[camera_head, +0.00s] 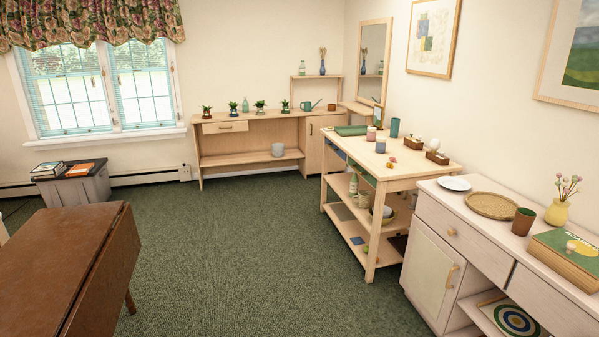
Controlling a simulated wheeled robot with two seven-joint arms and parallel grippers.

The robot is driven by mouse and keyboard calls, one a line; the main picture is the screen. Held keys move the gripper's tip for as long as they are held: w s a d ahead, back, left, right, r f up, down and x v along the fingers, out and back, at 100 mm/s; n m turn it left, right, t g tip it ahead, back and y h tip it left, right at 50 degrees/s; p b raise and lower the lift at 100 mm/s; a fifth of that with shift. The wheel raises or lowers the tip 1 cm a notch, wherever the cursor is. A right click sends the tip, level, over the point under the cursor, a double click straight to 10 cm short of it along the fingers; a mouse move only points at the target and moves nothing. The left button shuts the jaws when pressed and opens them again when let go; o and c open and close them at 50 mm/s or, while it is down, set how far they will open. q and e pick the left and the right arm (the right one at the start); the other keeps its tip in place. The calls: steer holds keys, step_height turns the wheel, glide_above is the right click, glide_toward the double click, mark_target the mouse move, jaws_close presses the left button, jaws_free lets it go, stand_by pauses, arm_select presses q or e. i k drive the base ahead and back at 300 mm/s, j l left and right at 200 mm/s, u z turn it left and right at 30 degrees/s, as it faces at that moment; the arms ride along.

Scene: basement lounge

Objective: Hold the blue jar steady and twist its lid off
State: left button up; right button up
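A small blue-grey jar-like object (381,146) stands upright on top of the light wooden shelf table (440,168) at the right. It looks like the blue jar, but it is too small here to make out its lid clearly. A pinkish jar-like object (371,134) stands just behind it, and a taller teal cup (395,127) stands behind and to its right. Neither of my grippers shows in the head view, and nothing touches the jar.
A brown drop-leaf table (60,265) fills the lower left. A whitish cabinet (430,275) stands at the front right, with a woven tray (491,206) on it. Small brown holders (437,157) sit on the shelf table. Green carpet (250,240) between is clear.

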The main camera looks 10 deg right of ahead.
mark_target(380, 147)
steer(key=i+l+z, duration=0.1)
steer(key=i+z, duration=0.15)
steer(key=i, duration=0.7)
steer(key=i+j+z, duration=0.25)
steer(key=i, duration=0.75)
steer(key=i+z, duration=0.1)
steer(key=i, duration=0.85)
steer(key=i+j+z, duration=0.15)
steer(key=i, duration=0.75)
steer(key=i+z, duration=0.15)
